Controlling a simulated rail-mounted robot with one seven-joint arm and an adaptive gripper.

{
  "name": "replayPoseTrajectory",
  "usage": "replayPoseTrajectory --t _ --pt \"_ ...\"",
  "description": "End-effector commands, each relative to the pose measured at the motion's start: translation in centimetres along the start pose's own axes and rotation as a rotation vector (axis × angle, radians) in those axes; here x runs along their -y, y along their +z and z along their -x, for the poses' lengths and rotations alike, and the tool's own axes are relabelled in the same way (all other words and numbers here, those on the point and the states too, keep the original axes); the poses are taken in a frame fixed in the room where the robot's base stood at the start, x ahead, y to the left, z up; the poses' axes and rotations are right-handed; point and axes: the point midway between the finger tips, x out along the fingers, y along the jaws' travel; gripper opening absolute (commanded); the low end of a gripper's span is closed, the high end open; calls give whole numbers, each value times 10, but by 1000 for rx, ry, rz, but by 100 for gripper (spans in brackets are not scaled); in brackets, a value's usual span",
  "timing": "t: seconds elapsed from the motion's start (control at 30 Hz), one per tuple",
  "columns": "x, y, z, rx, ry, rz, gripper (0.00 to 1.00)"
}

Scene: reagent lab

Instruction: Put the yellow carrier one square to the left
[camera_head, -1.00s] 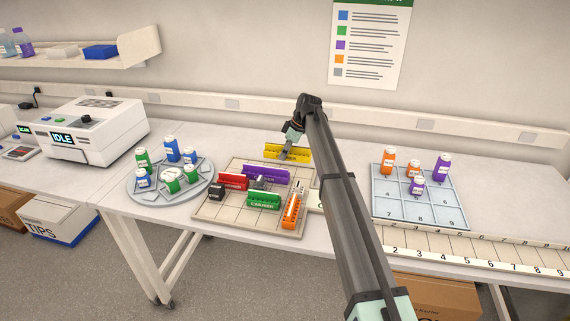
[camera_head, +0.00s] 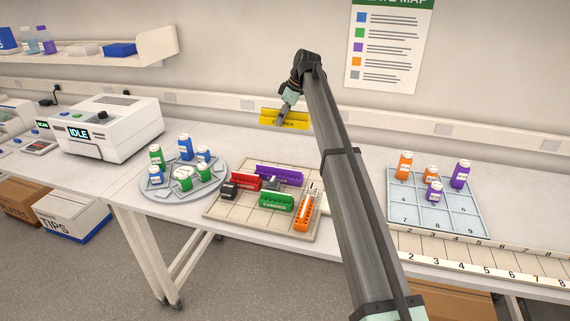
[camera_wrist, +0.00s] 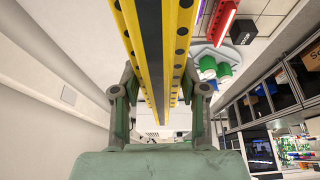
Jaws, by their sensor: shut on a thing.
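The yellow carrier (camera_head: 284,118) is a long bar held in the air behind and above the far edge of the gridded board (camera_head: 226,208). My gripper (camera_head: 283,112) is shut on it. In the wrist view the carrier (camera_wrist: 158,60) runs lengthwise between the two fingers of my gripper (camera_wrist: 160,92), with rows of dark holes along its sides. On the board are a purple carrier (camera_head: 279,176), a red carrier (camera_head: 246,181), a green carrier (camera_head: 277,202) and an orange carrier (camera_head: 305,212). Part of the board's right side is hidden behind other carriers and my arm.
A round rack (camera_head: 205,191) with several green and blue bottles stands left of the board. A pale numbered tray (camera_head: 408,212) with orange and purple bottles is on the right. A dark small block (camera_head: 228,190) sits on the board. Bare squares show at its front left.

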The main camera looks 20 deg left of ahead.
Motion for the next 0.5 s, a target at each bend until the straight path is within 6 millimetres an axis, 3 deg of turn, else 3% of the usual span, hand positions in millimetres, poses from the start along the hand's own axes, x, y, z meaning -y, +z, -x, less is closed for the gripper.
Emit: replayPoseTrajectory --t 0.17,0.5 --pt "2 8 -28 2 -2 -2 0" --pt "2 39 -102 2 -2 -2 0"
